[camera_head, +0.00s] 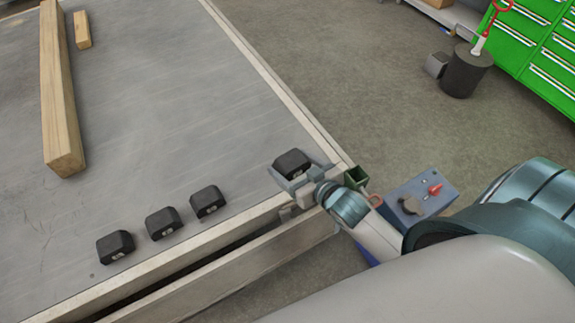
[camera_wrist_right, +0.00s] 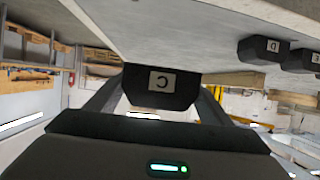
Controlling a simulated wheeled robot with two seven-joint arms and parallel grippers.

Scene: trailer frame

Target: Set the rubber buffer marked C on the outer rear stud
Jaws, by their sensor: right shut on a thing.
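The black rubber buffer marked C (camera_head: 292,161) is between the jaws of my right gripper (camera_head: 295,179), at the near right corner of the grey trailer bed (camera_head: 190,100). In the right wrist view the picture is upside down, and the buffer (camera_wrist_right: 160,100) shows its white C label between the two fingers. The bed surface appears right at the buffer; I cannot tell whether they touch. No stud shows clearly; any stud under the buffer is hidden. My left gripper is not in view.
Several other black buffers stand in a row along the near edge, the closest one here (camera_head: 207,201). A long wooden beam (camera_head: 58,100) and a small wood block (camera_head: 82,30) lie on the bed.

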